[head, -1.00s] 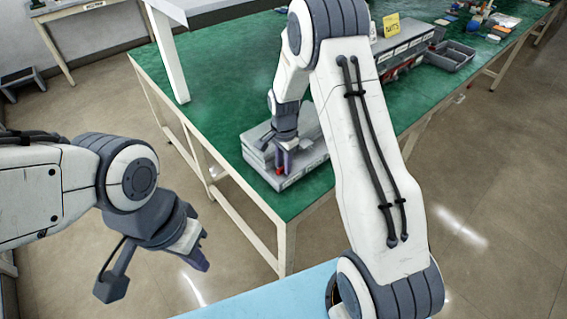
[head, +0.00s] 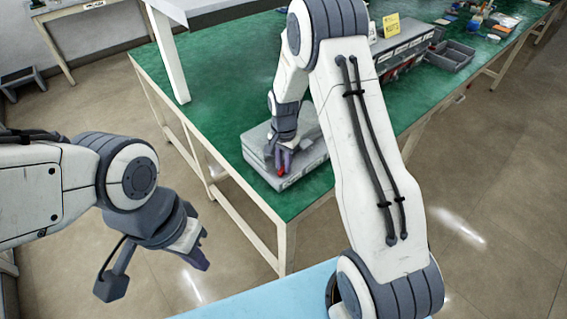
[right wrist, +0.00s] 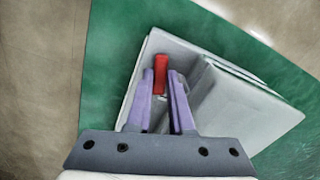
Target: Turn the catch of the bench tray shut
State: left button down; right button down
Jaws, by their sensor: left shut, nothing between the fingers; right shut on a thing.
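The bench tray is a flat grey box (head: 307,160) with a lid, near the front corner of the green bench. It fills much of the right wrist view (right wrist: 235,110). Its small red catch (right wrist: 160,75) is at the tray's edge, between the purple fingers of my right gripper (right wrist: 161,84). In the head view the right gripper (head: 280,162) points down at the tray's front side, shut on the catch, which is partly hidden there. My left gripper (head: 203,264) is shut and empty, over the floor left of the bench.
The green bench top (head: 225,85) is clear around the tray. A white post (head: 168,55) stands at its left. A grey drawer unit (head: 400,45) with a yellow sign (head: 391,24) and an open grey bin (head: 450,56) are further back. A light blue surface (head: 270,298) lies in front.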

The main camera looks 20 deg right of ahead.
jog(key=n, duration=0.7)
jog(key=shift+p, duration=0.3)
jog(key=n, duration=0.3)
jog(key=shift+n, duration=2.1)
jog(key=c, duration=1.1)
grip_release()
jog(key=shift+r, duration=0.1)
notch_tip(320, 180, up, 10)
jog(key=shift+r+b, duration=0.2)
jog(key=shift+b, duration=0.15)
